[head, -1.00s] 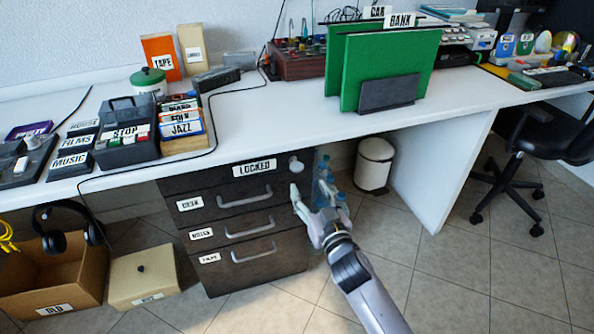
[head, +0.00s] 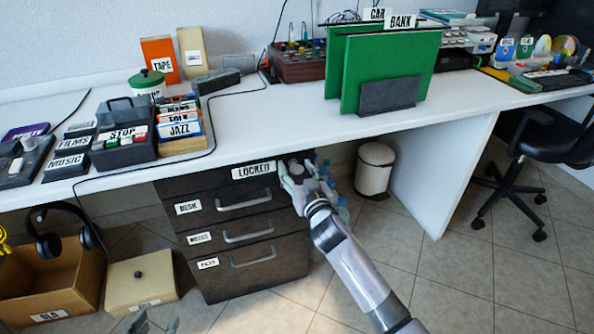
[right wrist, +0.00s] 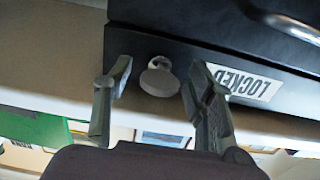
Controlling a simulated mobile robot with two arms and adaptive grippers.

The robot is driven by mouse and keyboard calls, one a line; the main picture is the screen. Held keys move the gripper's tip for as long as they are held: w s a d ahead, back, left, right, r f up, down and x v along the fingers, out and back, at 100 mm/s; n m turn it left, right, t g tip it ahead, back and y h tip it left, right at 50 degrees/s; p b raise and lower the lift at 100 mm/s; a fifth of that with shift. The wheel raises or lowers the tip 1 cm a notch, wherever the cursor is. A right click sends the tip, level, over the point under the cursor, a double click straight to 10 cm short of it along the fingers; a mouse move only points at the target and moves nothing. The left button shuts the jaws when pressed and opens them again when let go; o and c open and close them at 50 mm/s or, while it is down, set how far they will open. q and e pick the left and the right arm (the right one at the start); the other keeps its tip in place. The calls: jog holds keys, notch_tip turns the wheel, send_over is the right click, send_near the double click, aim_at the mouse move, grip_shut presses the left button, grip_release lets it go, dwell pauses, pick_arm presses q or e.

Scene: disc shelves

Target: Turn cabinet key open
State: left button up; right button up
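The cabinet key (right wrist: 158,80), a pale round-headed knob in a lock, stands out from the dark cabinet's top panel, beside the LOCKED label (head: 254,171). The label also shows in the right wrist view (right wrist: 243,83). My right gripper (right wrist: 158,84) is open, with one finger on each side of the key and a visible gap to both. In the head view my right gripper (head: 296,172) is at the cabinet's upper right corner and largely covers the key. The drawer cabinet (head: 180,185) is closed. My left gripper's fingertips (head: 155,322) show apart at the bottom edge, away from the cabinet.
The white desk (head: 300,125) overhangs the cabinet close above my right gripper. Blue bottles (head: 341,202) and a white bin (head: 374,169) stand to its right. A cardboard box (head: 60,290) and a beige lidded box (head: 142,283) sit on the floor at left.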

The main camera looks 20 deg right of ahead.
jog(key=c, duration=1.1)
pick_arm(q)
jog(key=shift+s, duration=0.1)
pick_arm(e)
jog(key=n+p, duration=0.2)
jog(key=n, duration=0.3)
jog(key=n+p, duration=0.1)
jog(key=n, duration=0.8)
jog(key=shift+p, duration=0.3)
pick_arm(q)
jog(key=s+a+f+g+y, duration=0.1)
jog(key=s+a+f+g, duration=0.1)
jog(key=s, duration=0.4)
jog(key=s+a+f+g+y, duration=0.1)
jog(key=s+a+f+g, duration=0.1)
jog(key=s+f+g, duration=0.2)
jog(key=shift+s+a+g, duration=0.25)
jog(key=shift+s+g, duration=0.85)
jog(key=shift+s, duration=0.45)
pick_arm(e)
jog(key=shift+n, duration=1.9)
